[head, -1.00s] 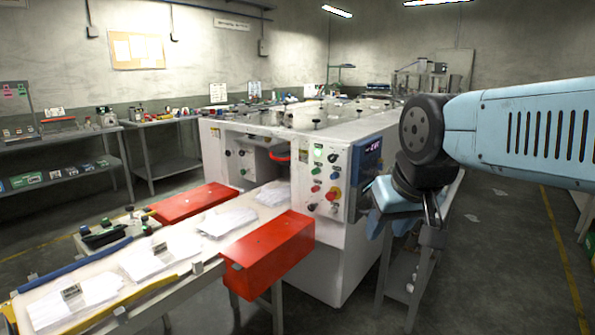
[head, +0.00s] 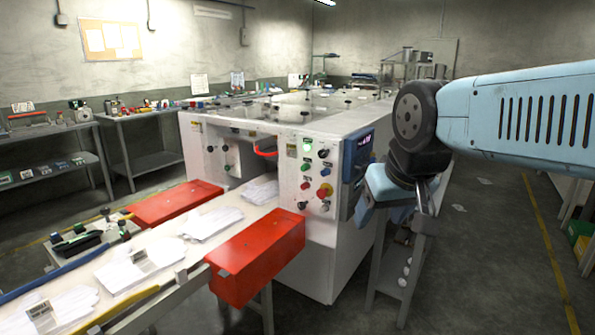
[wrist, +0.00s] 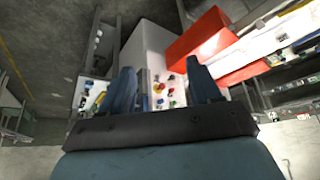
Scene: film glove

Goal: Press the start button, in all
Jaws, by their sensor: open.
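The white machine's control panel (head: 314,178) faces front and carries several coloured buttons and a red-on-yellow knob (head: 325,190). A pale green button (head: 307,144) is at the panel's top; I cannot read the labels. The panel also shows in the wrist view, where the red-and-yellow knob (wrist: 159,87) lies between my fingers. My gripper (wrist: 162,73) is open and empty, its two blue fingers apart and pointing toward the machine. In the head view my gripper is right of the panel, clear of it, with its fingers partly hidden.
Red guard boxes (head: 257,258) flank a conveyor with white gloves (head: 210,223) in front of the machine. A dark blue display unit (head: 357,165) is at the panel's right edge. A grey stand (head: 390,280) is below my arm. Open floor lies at the right.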

